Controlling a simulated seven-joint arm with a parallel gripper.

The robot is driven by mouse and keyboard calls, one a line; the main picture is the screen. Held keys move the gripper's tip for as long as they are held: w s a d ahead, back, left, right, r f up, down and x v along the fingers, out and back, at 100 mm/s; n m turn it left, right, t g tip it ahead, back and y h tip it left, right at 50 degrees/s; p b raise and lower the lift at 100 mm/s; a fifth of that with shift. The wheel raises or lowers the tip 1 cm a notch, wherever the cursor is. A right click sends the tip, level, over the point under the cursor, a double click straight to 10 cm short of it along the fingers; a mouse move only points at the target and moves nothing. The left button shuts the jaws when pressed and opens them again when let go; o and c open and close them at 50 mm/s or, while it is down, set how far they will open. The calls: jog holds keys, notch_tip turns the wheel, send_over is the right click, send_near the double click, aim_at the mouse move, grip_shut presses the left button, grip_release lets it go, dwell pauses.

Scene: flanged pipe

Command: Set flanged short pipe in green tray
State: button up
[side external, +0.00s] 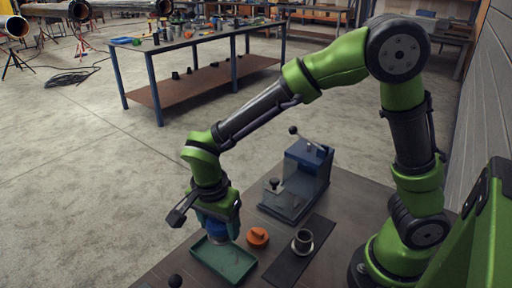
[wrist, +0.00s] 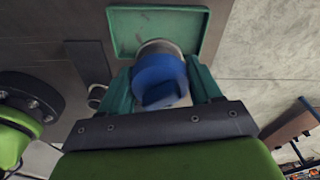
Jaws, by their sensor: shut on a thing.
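My gripper (side external: 216,222) is low over the green tray (side external: 232,271), pointing down. Its teal fingers are shut on a round blue piece (wrist: 160,72), with a pale grey rim (wrist: 157,46) at its far end. In the side view the grey end (side external: 217,238) hangs over the tray's back part; I cannot tell whether it touches the tray floor. The visible tray floor (wrist: 130,32) is empty. A grey flanged short pipe (side external: 302,239) stands upright on a dark mat, right of the tray and apart from my gripper.
An orange round part (side external: 257,236) sits between the tray and the dark mat (side external: 291,263). A blue boxy fixture (side external: 300,180) with a lever stands behind them. A black knob (side external: 175,281) is at the front left. A cluttered workbench (side external: 200,40) stands far behind.

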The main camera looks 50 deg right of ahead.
jog(key=shift+f, duration=3.75)
dwell(0.3)
jog(key=o, duration=1.4)
jog(key=shift+c, duration=0.2)
jog(key=shift+r, duration=3.55)
